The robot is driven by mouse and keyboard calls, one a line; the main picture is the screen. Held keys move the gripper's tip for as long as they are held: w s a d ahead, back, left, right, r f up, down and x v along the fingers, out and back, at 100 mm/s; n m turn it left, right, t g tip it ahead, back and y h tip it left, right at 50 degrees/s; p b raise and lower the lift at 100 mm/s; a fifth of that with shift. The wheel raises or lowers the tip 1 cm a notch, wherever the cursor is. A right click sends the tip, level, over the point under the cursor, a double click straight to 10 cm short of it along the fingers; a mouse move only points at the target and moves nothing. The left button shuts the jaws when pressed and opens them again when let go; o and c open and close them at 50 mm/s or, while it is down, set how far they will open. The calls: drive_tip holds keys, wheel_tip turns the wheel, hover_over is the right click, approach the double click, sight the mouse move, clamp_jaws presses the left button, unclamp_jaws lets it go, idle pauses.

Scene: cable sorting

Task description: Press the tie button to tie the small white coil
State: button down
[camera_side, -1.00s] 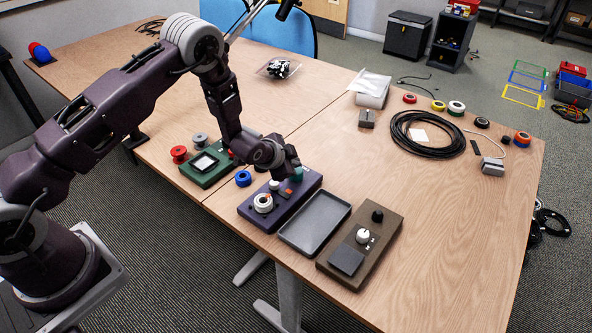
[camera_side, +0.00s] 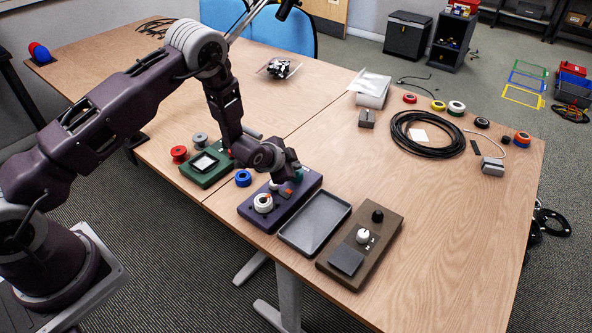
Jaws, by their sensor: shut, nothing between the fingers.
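The small white coil (camera_side: 263,202) sits on the front left part of a purple device (camera_side: 248,217). A teal part (camera_side: 299,173) shows at the back of the device, partly behind my gripper. A small whitish part shows between the coil and my gripper.
A grey tray (camera_side: 288,236) lies right of the purple device, then a brown device (camera_side: 377,262) with knobs. A green device (camera_side: 190,175), a blue spool (camera_side: 243,178) and a red spool (camera_side: 179,153) stand left. A black cable coil (camera_side: 456,150) lies back right. The right front table is clear.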

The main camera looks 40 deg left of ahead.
drive_tip(key=shift+f, duration=0.45)
idle(0.3)
idle(0.3)
drive_tip(key=shift+r, duration=1.2)
drive_tip(key=shift+r, duration=2.5)
